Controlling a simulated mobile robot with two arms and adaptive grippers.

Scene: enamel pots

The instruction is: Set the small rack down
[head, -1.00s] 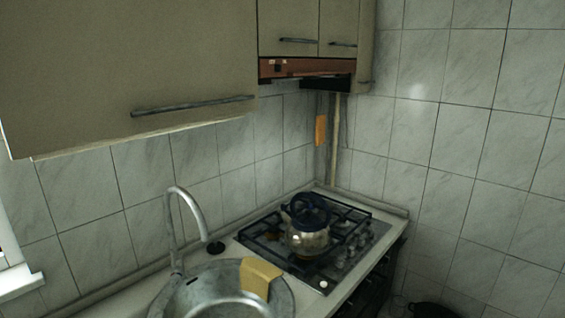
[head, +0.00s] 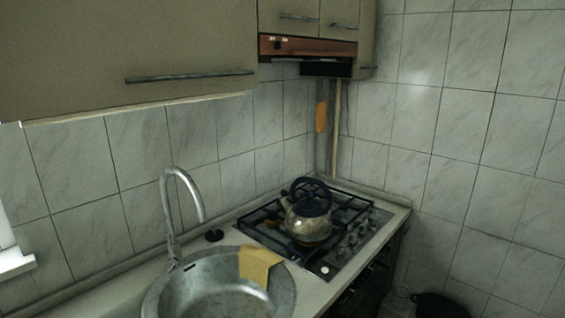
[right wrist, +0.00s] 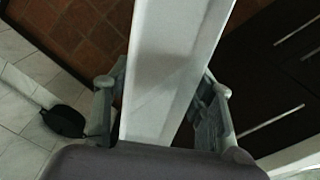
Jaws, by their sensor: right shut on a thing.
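A long pale grey-white piece (right wrist: 168,70), which looks like part of the small rack, fills the middle of the right wrist view. It runs from the top edge down between the fingers of my right gripper (right wrist: 162,80). The gripper is shut on it, with one finger on each side. The rest of the piece is out of view, and what lies under it cannot be told. Neither gripper shows in the head view, and my left gripper is in no view.
The counter holds a round metal sink (head: 160,302) with a yellow cloth (head: 258,266) on its rim. A kettle (head: 308,218) stands on the gas hob (head: 352,245). A black pot (head: 440,306) is low at right; a dark round thing (right wrist: 63,121) lies on the tiled floor.

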